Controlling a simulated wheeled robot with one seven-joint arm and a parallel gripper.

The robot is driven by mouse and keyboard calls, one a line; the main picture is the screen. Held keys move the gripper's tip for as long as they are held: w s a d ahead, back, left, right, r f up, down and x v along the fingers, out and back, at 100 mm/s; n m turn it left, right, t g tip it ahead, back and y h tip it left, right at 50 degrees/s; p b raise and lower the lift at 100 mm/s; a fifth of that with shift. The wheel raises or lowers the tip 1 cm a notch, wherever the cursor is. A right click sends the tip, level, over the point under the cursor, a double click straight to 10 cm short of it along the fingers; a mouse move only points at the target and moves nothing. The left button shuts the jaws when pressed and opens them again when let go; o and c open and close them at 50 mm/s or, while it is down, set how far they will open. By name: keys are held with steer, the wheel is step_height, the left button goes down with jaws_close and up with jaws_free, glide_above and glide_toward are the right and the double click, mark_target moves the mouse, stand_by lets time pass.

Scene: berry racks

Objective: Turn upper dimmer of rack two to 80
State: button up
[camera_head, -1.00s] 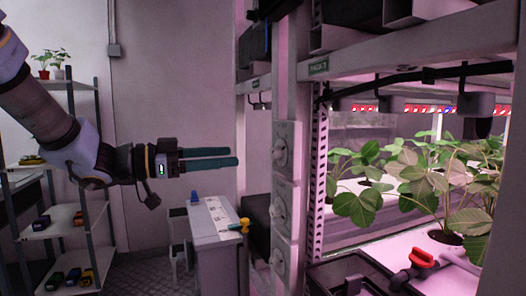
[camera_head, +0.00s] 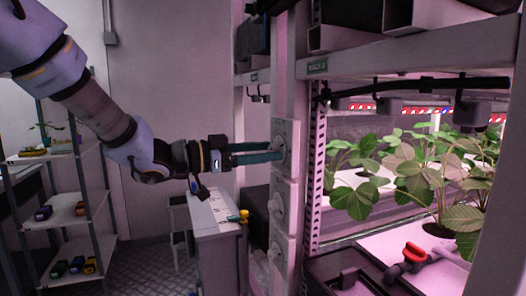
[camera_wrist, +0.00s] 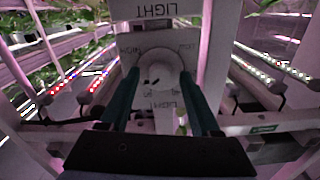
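The upper dimmer (camera_head: 279,140) is a pale round knob on a white plate, top of a column of three on the rack post. The wrist view shows the knob (camera_wrist: 160,68) upside down, with "LIGHT" lettering and scale marks around it; its exact setting is too small to read. My gripper (camera_head: 282,152) reaches the knob from the left. In the wrist view its two teal fingers (camera_wrist: 159,80) stand on either side of the knob, apart, with narrow gaps seeming to remain. Contact is not clear. The middle dimmer (camera_head: 277,203) and lower dimmer (camera_head: 275,253) are below.
A green label (camera_head: 317,66) marks the rack, seemingly rack 2. Leafy plants (camera_head: 440,180) and a red-handled valve (camera_head: 415,254) are on the right. A grey cabinet (camera_head: 218,255) stands below my gripper, and a shelf unit (camera_head: 75,205) at left.

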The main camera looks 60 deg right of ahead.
jaws_close()
steer(key=shift+f, duration=0.1)
stand_by(0.3)
steer(key=shift+m+b, duration=2.7)
steer(key=shift+b, duration=1.05)
steer(key=shift+o, duration=0.6)
jaws_free()
steer(key=b+v, duration=0.2)
steer(key=v, duration=0.9)
steer(key=shift+b, duration=0.35)
